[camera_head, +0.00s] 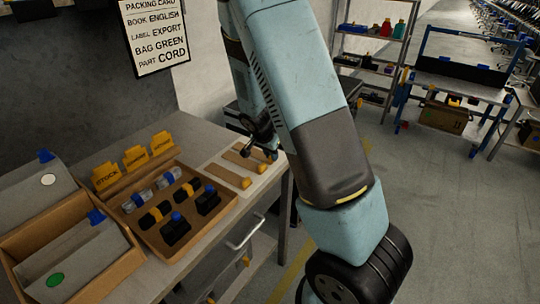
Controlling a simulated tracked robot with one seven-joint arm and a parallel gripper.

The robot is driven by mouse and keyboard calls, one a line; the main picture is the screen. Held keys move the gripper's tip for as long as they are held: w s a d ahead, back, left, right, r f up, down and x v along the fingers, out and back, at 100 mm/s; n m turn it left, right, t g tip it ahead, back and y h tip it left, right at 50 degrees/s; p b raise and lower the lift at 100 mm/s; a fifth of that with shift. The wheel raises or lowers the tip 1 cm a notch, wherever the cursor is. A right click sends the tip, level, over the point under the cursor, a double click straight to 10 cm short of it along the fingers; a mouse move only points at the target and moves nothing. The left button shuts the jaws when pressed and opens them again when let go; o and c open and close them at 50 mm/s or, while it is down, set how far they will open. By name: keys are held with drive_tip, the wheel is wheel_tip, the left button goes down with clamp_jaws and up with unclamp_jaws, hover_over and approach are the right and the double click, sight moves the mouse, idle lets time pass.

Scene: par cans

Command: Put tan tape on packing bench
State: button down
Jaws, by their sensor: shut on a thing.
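My gripper (268,146) is small and dark in this view, at the far right end of the bench (184,258), over a pale board (225,188). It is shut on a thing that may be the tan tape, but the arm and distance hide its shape. Tan strips (229,174) with yellow ends lie on the pale board, just left of and below my gripper. I cannot tell whether the gripper touches the board.
A brown tray (165,232) holds several black, blue and yellow items. Yellow labelled cards (135,157) stand behind it. Grey-lidded boxes (72,262) fill the left. A packing card (155,35) hangs above. Shelves (373,62) and a blue-framed bench (455,85) stand behind open floor.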

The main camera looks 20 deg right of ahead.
drive_tip(key=shift+f, duration=0.2)
drive_tip(key=c, duration=1.1)
unclamp_jaws()
drive_tip(key=v, duration=1.2)
drive_tip(key=s+d+r+n+t+y, duration=0.1)
drive_tip(key=s+r+n, duration=0.2)
drive_tip(key=s+r, duration=0.4)
drive_tip(key=s+d+r+n+y, duration=0.1)
drive_tip(key=s+r+n+y, duration=0.1)
drive_tip(key=s+r, duration=0.5)
drive_tip(key=s+a+r+n+t, duration=0.2)
drive_tip(key=s+r+n, duration=0.3)
drive_tip(key=s+r, duration=0.3)
drive_tip(key=s, duration=0.4)
drive_tip(key=shift+s+n+y, duration=0.15)
drive_tip(key=shift+n+y, duration=0.15)
drive_tip(key=shift+n, duration=0.1)
